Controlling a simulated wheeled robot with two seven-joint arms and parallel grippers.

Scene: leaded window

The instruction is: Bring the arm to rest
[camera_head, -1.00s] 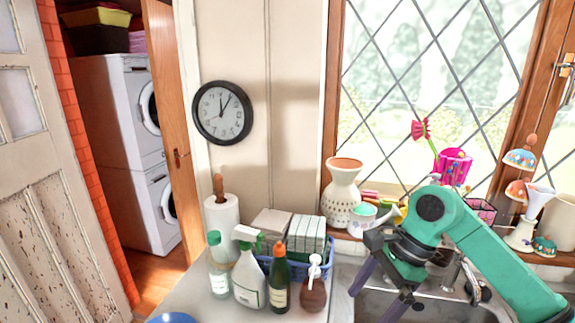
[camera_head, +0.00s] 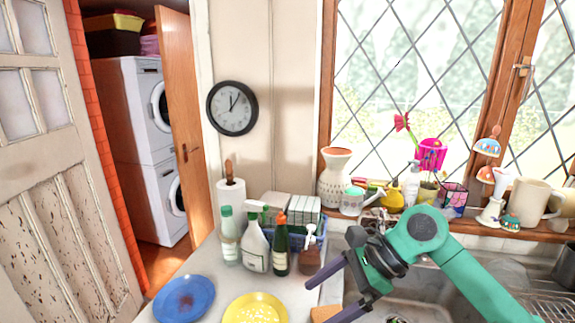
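My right gripper (camera_head: 328,293) comes in from the right on a green arm (camera_head: 440,245). Its two purple fingers are spread apart, with nothing seen between them. My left gripper is not in view.
A blue plate (camera_head: 184,298) and a yellow plate (camera_head: 255,309) lie on the counter. A spray bottle (camera_head: 256,250), a dark bottle (camera_head: 281,252) and a brown soap dispenser (camera_head: 309,258) stand behind them. A white vase (camera_head: 335,178) and mugs line the windowsill.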

